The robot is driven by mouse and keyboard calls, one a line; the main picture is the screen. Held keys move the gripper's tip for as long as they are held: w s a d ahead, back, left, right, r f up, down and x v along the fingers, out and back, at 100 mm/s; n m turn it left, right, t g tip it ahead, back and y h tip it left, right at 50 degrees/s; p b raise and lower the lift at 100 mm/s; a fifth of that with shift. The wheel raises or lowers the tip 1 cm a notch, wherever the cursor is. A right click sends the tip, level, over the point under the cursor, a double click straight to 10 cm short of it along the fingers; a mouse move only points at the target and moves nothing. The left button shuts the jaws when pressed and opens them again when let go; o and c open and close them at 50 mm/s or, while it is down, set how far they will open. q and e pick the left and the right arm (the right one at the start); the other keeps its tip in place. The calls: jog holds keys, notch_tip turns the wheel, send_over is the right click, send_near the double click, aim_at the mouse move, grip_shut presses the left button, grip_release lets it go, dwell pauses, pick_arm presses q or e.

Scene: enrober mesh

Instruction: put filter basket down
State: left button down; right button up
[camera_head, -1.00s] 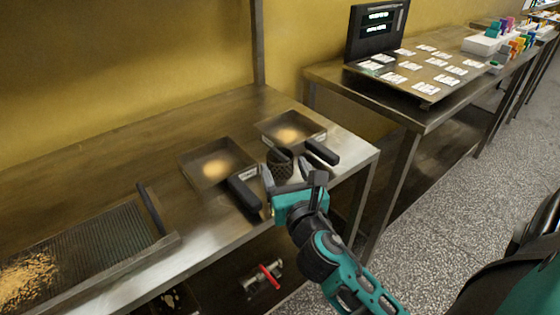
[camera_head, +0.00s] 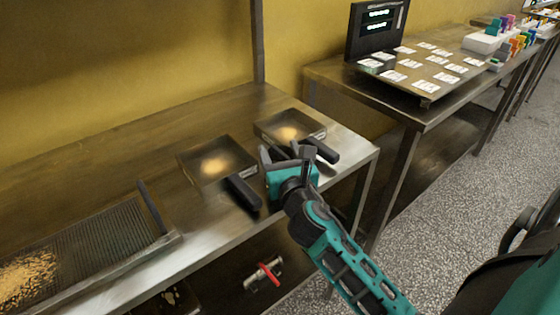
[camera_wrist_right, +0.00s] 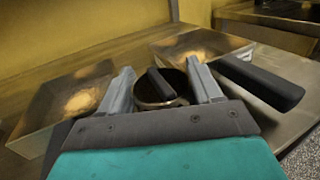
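The filter basket (camera_wrist_right: 147,92), a small dark round cup with a black handle piece across its top, shows between my right fingers in the right wrist view. In the head view it is largely hidden behind my right gripper (camera_head: 286,155). The right gripper is open: its two grey fingers stand wide apart on either side of the basket, with visible gaps to the black handle. The basket seems to be at the table (camera_head: 215,118), but its underside is hidden. My left gripper is not in view.
Two square metal pans with black handles flank the gripper: the left pan (camera_head: 190,158) and the right pan (camera_head: 270,122), close by. Each holds pale powder. A ribbed tray (camera_head: 110,240) with crumbs lies at left. Bare table remains behind the pans. A second table with cards stands right.

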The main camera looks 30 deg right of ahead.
jog(key=c, duration=0.6)
jog(key=shift+c, duration=0.2)
jog(key=shift+r, duration=0.15)
